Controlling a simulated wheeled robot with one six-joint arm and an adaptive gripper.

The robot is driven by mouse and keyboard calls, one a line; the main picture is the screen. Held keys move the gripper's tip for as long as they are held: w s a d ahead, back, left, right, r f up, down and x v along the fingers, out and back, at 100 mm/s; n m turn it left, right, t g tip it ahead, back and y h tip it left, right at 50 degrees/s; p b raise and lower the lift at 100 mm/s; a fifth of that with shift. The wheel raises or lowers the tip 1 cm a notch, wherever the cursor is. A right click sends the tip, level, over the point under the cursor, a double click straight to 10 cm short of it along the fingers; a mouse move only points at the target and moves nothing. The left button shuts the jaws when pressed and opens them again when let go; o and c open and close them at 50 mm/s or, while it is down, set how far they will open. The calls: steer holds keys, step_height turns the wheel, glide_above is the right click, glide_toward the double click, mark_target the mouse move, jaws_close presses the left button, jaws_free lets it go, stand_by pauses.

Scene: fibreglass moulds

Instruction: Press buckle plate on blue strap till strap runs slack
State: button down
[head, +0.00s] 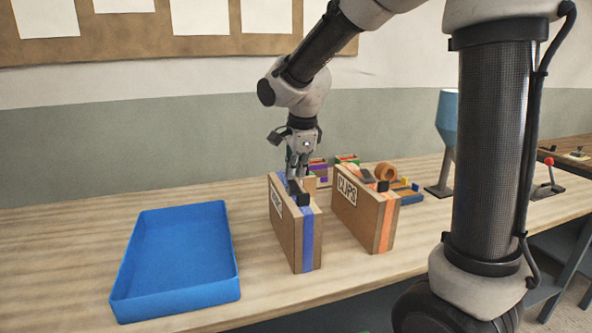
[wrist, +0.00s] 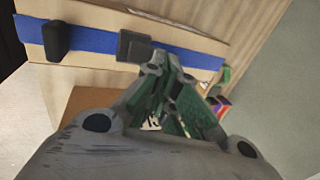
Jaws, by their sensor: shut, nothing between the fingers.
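The blue strap (head: 308,245) runs over the top and down the end of a brown mould box (head: 287,229), lying flat against it. It also shows in the wrist view (wrist: 93,40). The dark buckle plate (wrist: 134,46) sits on the strap; in the head view the dark buckle parts (head: 297,187) are on the box's top, partly behind my fingers. My gripper (head: 295,176) is shut and empty, pointing down just above the buckle. In the wrist view its fingertips (wrist: 163,66) are beside the plate; I cannot tell whether they touch it.
A second box (head: 349,205) with an orange strap (head: 386,223) stands close on the right. An empty blue tray (head: 180,258) lies on the left. Small coloured bins (head: 318,171), a tape roll (head: 386,172) and a blue funnel-like stand (head: 446,120) are behind and right.

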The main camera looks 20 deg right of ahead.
steer(key=shift+w+f, duration=0.3)
steer(key=shift+f, duration=0.2)
steer(key=shift+r, duration=0.85)
